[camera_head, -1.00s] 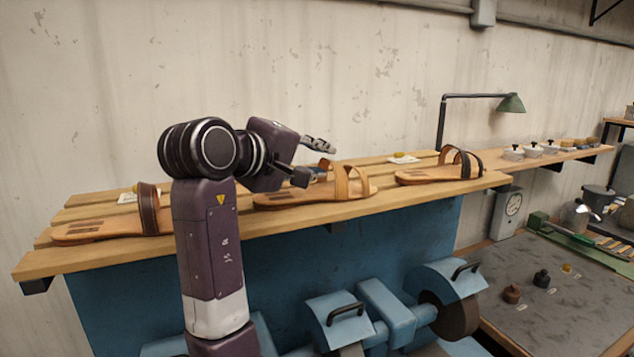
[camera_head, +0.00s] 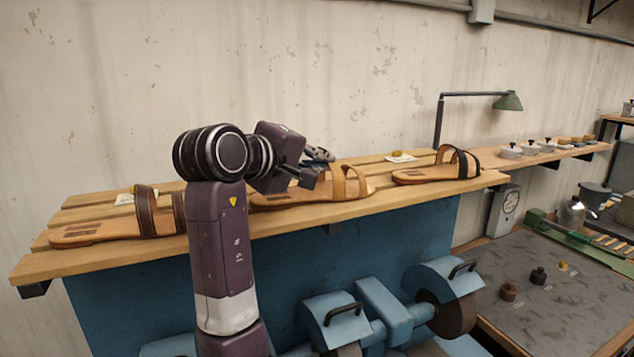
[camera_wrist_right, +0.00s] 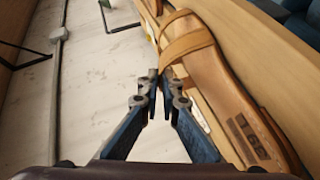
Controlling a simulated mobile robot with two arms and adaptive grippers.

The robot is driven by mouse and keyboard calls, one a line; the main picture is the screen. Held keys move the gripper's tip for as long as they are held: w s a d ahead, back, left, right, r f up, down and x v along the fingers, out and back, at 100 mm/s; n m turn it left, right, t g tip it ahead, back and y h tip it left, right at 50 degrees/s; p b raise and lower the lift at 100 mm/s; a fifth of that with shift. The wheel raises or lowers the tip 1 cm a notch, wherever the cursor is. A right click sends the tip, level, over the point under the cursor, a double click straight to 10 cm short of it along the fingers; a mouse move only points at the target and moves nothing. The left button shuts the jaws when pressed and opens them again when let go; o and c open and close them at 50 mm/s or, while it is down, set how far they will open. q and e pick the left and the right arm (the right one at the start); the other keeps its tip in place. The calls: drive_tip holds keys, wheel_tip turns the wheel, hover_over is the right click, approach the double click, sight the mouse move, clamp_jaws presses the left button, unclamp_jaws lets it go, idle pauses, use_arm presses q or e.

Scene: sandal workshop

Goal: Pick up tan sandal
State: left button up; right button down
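The tan sandal (camera_head: 358,190) lies on the slatted wooden shelf between two dark-strapped sandals, its two tan straps standing up. My right arm hides part of the shelf and the left sandal. My left gripper is not in view.
A brown-strapped sandal (camera_head: 105,229) lies left and a black-strapped sandal (camera_head: 437,172) lies right on the shelf (camera_head: 335,215). A wall stands behind. Blue machinery (camera_head: 375,305) is below. A green lamp (camera_head: 508,101) is at back right.

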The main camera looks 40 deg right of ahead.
sight(322, 193)
drive_tip(key=shift+r, duration=0.15)
drive_tip(key=shift+w+r+b, duration=0.1)
drive_tip(key=shift+r+b, duration=0.2)
drive_tip(key=shift+r, duration=0.3)
wheel_tip(322, 193, up, 16)
drive_tip(key=b, duration=0.2)
drive_tip(key=shift+r+b, duration=0.25)
drive_tip(key=shift+b, duration=0.15)
drive_tip(key=shift+d, duration=0.1)
